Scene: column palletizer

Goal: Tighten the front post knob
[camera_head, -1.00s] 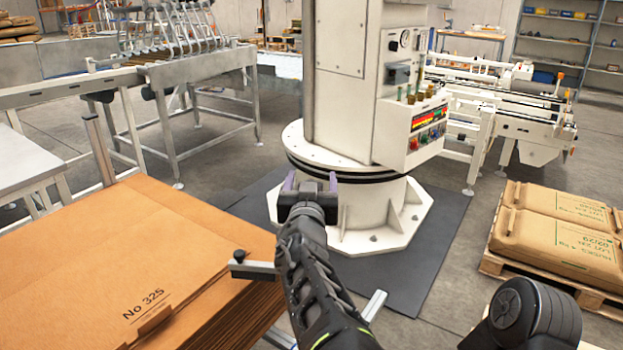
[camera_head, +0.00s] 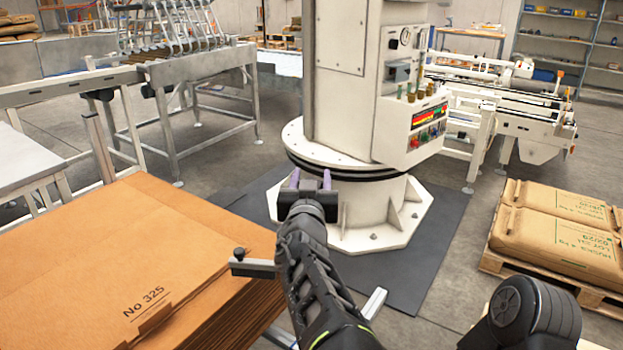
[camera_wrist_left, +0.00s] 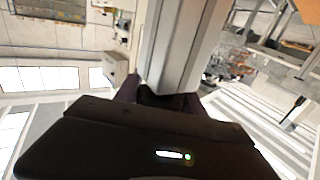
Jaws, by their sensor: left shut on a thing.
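My left gripper (camera_head: 311,181) has its purple fingers drawn in, in front of the white column base. In the left wrist view its fingers (camera_wrist_left: 160,97) are shut on a dark knob (camera_wrist_left: 150,95), mostly hidden by the gripper body. A grey metal post (camera_wrist_left: 182,45) rises just beyond the fingers there. In the head view my gripper and arm hide the gripped knob. Another dark knob (camera_head: 239,254) sits on a grey bracket (camera_head: 255,268) beside the cardboard stack. My right gripper is out of view.
A stack of cardboard sheets (camera_head: 130,260) fills the lower left, with a grey upright (camera_head: 98,148) at its far edge. The white palletizer column (camera_head: 340,90) stands ahead, with a control panel (camera_head: 428,128). Sacks (camera_head: 555,230) lie on a pallet (camera_head: 545,280) at right.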

